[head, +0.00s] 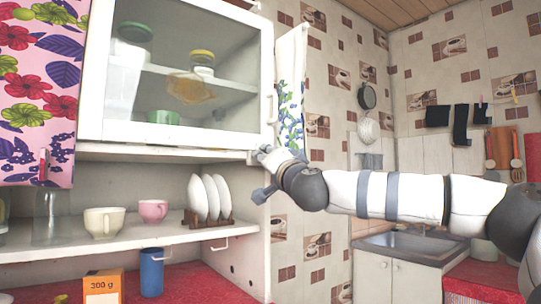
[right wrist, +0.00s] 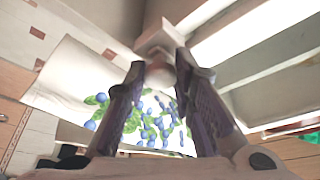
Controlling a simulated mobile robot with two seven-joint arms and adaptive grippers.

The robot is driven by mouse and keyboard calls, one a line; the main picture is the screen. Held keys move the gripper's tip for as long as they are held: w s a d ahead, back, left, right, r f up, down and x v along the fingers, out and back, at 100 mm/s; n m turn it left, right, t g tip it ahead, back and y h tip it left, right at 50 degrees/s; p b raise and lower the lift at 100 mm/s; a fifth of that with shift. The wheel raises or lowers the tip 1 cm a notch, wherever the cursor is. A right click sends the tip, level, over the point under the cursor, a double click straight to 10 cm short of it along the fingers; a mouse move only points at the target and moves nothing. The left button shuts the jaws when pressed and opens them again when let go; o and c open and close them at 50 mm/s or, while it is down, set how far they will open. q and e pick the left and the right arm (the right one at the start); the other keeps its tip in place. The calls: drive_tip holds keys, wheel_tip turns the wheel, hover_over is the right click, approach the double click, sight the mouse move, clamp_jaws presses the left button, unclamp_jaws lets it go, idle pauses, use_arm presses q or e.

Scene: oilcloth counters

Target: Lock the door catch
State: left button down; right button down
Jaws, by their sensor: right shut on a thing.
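The glass-fronted cabinet door (head: 185,131) appears closed in the head view, with a pale handle (head: 270,108) on its right edge. My right gripper (head: 258,154) is at the door's lower right corner, where its fingers and arm hide most of the catch. In the right wrist view, my right gripper (right wrist: 162,82) has both fingertips around a small pale rounded knob (right wrist: 160,74). The knob sits below a whitish block (right wrist: 160,37), which looks like the door catch. I cannot tell whether the catch is turned to its locked position. My left gripper is not in view.
Below the cabinet, an open shelf (head: 150,238) holds cups, a glass jar and white plates (head: 206,197) in a rack near my right wrist. A floral cloth (head: 38,90) hangs at the left. A patterned towel (head: 290,88) hangs just right of the door.

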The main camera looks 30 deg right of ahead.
idle(0.5)
drive_tip(key=c, duration=1.3)
unclamp_jaws()
drive_tip(key=shift+c, duration=0.2)
drive_tip(key=v, duration=1.2)
